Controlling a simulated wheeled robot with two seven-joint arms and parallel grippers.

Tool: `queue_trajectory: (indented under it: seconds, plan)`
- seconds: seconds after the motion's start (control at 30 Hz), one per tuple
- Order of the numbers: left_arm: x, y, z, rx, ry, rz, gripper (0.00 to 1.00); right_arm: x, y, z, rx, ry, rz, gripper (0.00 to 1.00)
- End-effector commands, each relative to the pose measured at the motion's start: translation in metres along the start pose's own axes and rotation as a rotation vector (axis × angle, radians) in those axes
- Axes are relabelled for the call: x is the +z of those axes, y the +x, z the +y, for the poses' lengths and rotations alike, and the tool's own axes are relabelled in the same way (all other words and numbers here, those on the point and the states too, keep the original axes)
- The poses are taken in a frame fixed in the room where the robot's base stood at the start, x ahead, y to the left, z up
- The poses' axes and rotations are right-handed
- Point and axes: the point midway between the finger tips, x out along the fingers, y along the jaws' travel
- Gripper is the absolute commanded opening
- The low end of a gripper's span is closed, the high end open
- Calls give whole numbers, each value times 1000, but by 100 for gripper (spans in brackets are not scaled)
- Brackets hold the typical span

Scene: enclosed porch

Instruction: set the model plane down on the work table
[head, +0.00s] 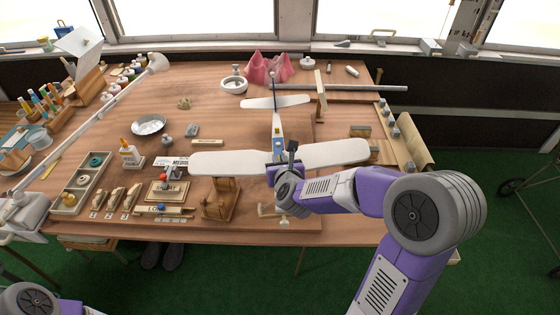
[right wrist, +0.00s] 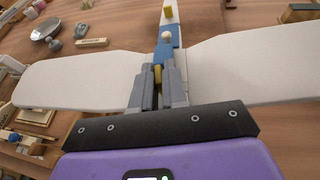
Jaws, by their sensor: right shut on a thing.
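The model plane has long white wings (head: 225,163) and a blue and white body (head: 278,125), with its white tail (head: 262,103) toward the back of the work table (head: 340,125). My right gripper (head: 283,168) is shut on the body near the wings. In the right wrist view its fingers (right wrist: 158,88) close on the middle of the plane, with a white wing (right wrist: 80,82) spreading to each side. The plane looks level over the middle of the table; I cannot tell how much gap is under it. My left gripper is not in view.
A wooden stand (head: 220,200) is by the left wing, and another wooden piece (head: 320,95) stands right of the tail. A grey rod (head: 350,88), pink model (head: 268,68) and white bowl (head: 234,86) lie behind. Glue (head: 130,153), trays and tools crowd the left.

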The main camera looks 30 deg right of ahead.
Motion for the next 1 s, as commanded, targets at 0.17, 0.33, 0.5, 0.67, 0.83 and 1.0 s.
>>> queue_trajectory:
  seconds: [0.17, 0.33, 0.5, 0.67, 0.83, 1.0]
  plan:
    - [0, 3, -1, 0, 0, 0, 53, -2, 1, 0, 0, 1, -1, 0]
    - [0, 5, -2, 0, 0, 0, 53, -3, 2, 0, 0, 1, -1, 16]
    - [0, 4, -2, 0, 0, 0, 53, -3, 1, 0, 0, 0, -1, 42]
    - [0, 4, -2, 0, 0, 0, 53, -3, 1, 0, 0, 0, -1, 43]
    - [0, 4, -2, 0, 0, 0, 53, -4, 1, 0, 0, 0, 3, 61]
    - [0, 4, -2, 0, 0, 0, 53, -4, 1, 0, 0, 0, 1, 77]
